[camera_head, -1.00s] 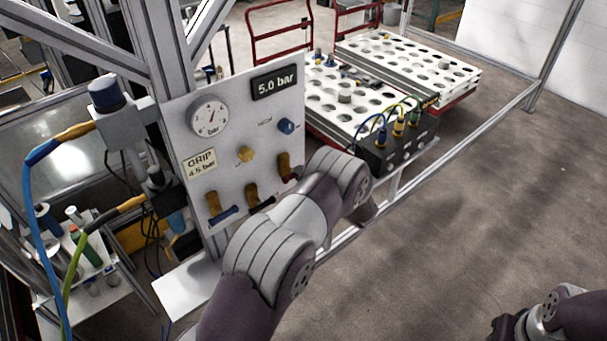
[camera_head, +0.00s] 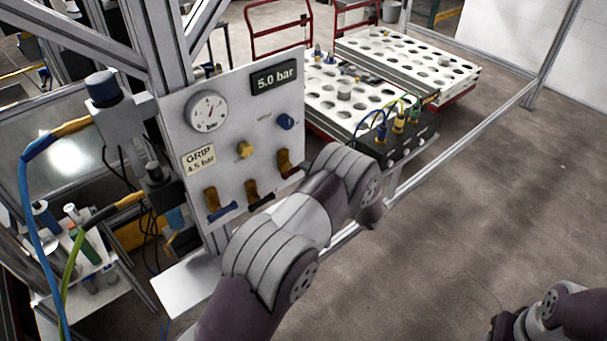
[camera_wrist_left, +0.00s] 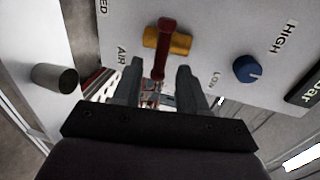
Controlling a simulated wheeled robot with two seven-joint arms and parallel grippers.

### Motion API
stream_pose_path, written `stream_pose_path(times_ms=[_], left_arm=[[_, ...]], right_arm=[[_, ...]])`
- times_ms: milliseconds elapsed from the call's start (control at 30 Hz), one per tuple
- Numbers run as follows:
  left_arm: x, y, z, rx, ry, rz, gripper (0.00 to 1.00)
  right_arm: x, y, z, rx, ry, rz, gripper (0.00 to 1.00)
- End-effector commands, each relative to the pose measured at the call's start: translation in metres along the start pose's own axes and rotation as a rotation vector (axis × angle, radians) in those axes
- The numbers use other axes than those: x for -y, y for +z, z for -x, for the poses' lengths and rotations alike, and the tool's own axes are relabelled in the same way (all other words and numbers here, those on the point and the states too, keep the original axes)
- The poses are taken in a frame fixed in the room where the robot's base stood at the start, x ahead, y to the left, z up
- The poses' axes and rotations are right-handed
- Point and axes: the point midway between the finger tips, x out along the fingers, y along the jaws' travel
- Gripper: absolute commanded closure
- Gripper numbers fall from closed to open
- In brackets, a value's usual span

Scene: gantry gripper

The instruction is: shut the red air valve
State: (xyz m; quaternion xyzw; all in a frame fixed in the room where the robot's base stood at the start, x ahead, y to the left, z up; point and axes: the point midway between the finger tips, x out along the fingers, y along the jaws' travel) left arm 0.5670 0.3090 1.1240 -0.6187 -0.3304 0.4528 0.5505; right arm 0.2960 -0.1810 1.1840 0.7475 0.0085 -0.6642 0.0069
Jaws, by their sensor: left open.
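The red air valve handle (camera_wrist_left: 160,55) sits on a brass valve body (camera_wrist_left: 181,44) on the white panel in the left wrist view. Its free end points down between the fingers of my left gripper (camera_wrist_left: 158,68). The gripper is open, with one finger on each side of the handle. In the head view the red valve (camera_head: 288,165) is the rightmost of the three lower valves, and my left wrist (camera_head: 345,170) hides the gripper there. Part of my right arm (camera_head: 565,315) shows at the lower right.
The panel (camera_head: 235,115) also carries a gauge (camera_head: 207,111), a blue knob (camera_head: 286,122), a blue-handled valve (camera_head: 219,212) and a dark-handled valve (camera_head: 259,199). A connector block (camera_head: 405,143) with cables stands right of my wrist. The floor at right is clear.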

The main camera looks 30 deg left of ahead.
Motion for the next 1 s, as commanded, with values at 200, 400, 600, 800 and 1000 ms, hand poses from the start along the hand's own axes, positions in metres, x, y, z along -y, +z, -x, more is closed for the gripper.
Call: stream_pose_path(times_ms=[200,400,600,800,1000], left_arm=[[-0.006,-0.001,0.060,-0.005,0.000,0.001,0.58],[-0.003,-0.001,0.094,-0.002,0.000,0.000,0.58],[-0.001,0.000,0.101,-0.001,0.001,-0.001,0.58],[-0.001,0.000,0.101,0.000,0.001,-0.001,0.58],[-0.002,-0.001,0.100,-0.002,0.003,0.040,0.58]], right_arm=[[0.000,0.003,-0.027,0.001,0.000,0.000,0.57],[0.000,0.004,-0.035,0.000,0.000,0.000,0.57],[0.000,0.004,-0.035,0.000,0.000,0.000,0.57],[0.000,0.004,-0.035,0.000,0.000,0.000,0.57],[0.000,0.004,-0.035,0.000,0.000,0.000,0.57]])
